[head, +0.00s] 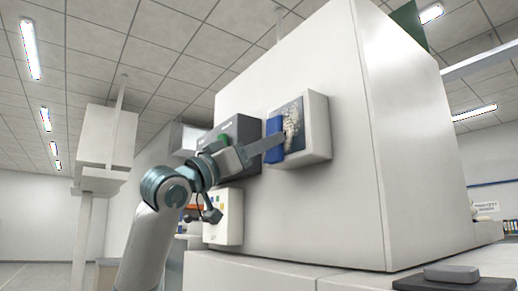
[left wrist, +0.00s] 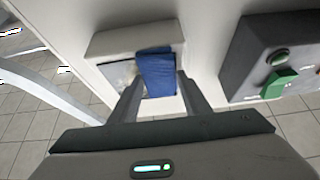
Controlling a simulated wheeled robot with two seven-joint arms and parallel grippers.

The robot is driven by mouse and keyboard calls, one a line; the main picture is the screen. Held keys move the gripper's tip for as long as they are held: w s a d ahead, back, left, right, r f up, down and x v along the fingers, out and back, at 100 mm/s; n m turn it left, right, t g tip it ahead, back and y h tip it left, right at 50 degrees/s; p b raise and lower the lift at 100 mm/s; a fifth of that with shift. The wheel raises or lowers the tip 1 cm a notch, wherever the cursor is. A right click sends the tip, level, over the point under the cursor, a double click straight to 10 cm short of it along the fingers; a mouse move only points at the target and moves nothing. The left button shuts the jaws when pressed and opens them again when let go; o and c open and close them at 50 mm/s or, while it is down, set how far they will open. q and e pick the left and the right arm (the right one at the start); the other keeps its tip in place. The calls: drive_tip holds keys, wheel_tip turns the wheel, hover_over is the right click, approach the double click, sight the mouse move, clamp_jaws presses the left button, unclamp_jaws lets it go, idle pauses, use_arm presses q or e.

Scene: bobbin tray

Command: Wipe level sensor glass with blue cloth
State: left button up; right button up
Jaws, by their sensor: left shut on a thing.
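The level sensor is a white box (head: 318,128) on the side of the large white cabinet. Its glass (head: 293,120) carries a pale, speckled smear on a dark face. In the left wrist view the glass (left wrist: 118,73) shows only partly beside the cloth. The blue cloth (head: 274,127) lies against the left part of the glass face; whether it presses on it I cannot tell. My left gripper (head: 270,147) is shut on the blue cloth, which also shows between the fingers in the left wrist view (left wrist: 158,72). My right gripper is not in view.
A dark grey control box (head: 238,136) with a green button (left wrist: 279,83) is mounted beside the sensor, close to my left arm. A lower white panel (head: 228,222) with coloured buttons is below it. A grey block (head: 452,273) rests on a dark mat at the lower right.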

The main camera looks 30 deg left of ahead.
use_arm(q)
drive_tip(key=shift+s+d, duration=0.35)
drive_tip(key=shift+d, duration=0.25)
drive_tip(key=shift+s+d+b, duration=0.25)
drive_tip(key=shift+s+d, duration=0.05)
drive_tip(key=shift+d, duration=0.6)
drive_tip(key=shift+s+d+b, duration=0.2)
drive_tip(key=shift+s+d, duration=0.05)
drive_tip(key=shift+d, duration=0.6)
drive_tip(key=shift+s+d+b, duration=0.25)
drive_tip(key=shift+s+d, duration=0.1)
drive_tip(key=shift+d, duration=0.5)
drive_tip(key=shift+s+d+b, duration=0.2)
drive_tip(key=shift+s+d, duration=0.1)
drive_tip(key=shift+d, duration=0.55)
drive_tip(key=shift+r, duration=0.1)
drive_tip(key=shift+r+p, duration=0.65)
drive_tip(key=shift+r, duration=0.2)
